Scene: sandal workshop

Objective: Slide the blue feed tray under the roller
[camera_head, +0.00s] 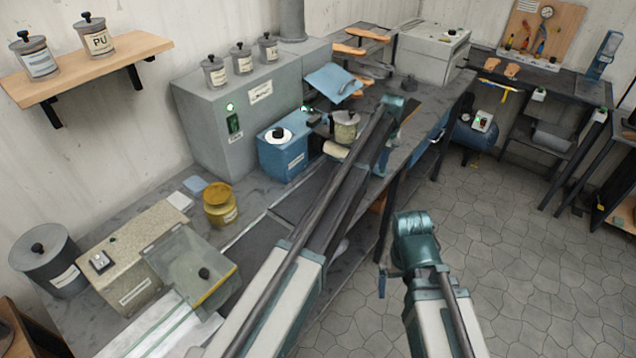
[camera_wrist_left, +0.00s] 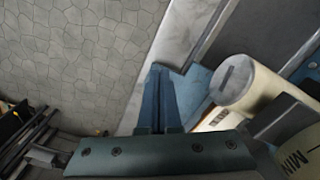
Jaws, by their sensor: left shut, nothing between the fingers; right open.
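A cream roller (camera_head: 335,150) sits beside the blue machine on the bench, partly behind my left arm. It shows large in the left wrist view (camera_wrist_left: 249,84), with a dark slot in its end. A flat blue surface, apparently the feed tray (camera_wrist_left: 192,88), lies beside and partly below the roller there; in the head view my arm hides it. My left gripper (camera_head: 381,168) is shut and empty, pointing down near the bench edge. In the left wrist view its fingers (camera_wrist_left: 159,72) are beside the blue surface; whether they touch cannot be told. My right gripper (camera_head: 386,284) is open over the floor.
The blue machine (camera_head: 284,152) stands left of the roller, a labelled can (camera_head: 345,124) behind it. A tilted blue sheet (camera_head: 331,82) is near the grey cabinet (camera_head: 213,128). A yellow pot (camera_head: 220,206) stands nearer on the bench. The tiled floor (camera_head: 540,270) at right is clear.

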